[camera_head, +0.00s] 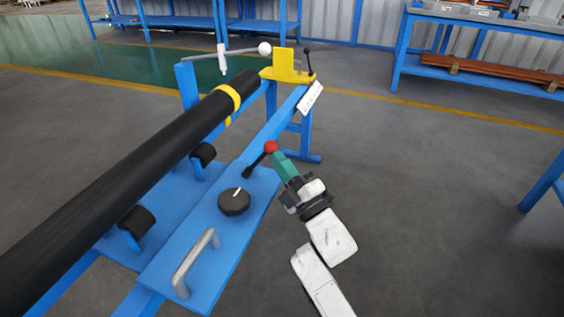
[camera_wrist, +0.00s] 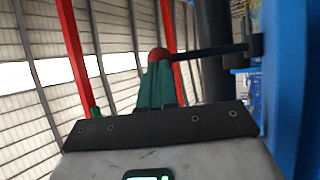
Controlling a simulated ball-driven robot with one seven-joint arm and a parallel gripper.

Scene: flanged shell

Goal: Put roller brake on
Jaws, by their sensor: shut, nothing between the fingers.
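The lever with a red ball knob (camera_head: 271,147) and black shaft sticks up and right from the edge of the blue panel (camera_head: 215,240); I take it to be the roller brake. My gripper (camera_head: 280,160) has its green fingers together right by the red knob; whether they touch it I cannot tell. In the wrist view, the closed fingers (camera_wrist: 159,82) stand just in front of the red knob (camera_wrist: 157,54), partly covering it. The black shaft (camera_wrist: 205,50) runs right from the knob to a mount at the blue frame.
A long black pipe (camera_head: 110,190) with a yellow band lies over black rollers (camera_head: 137,221). The panel bears a black dial (camera_head: 234,203) and a silver handle (camera_head: 195,262). A yellow block (camera_head: 285,67) and another black lever stand at the far end.

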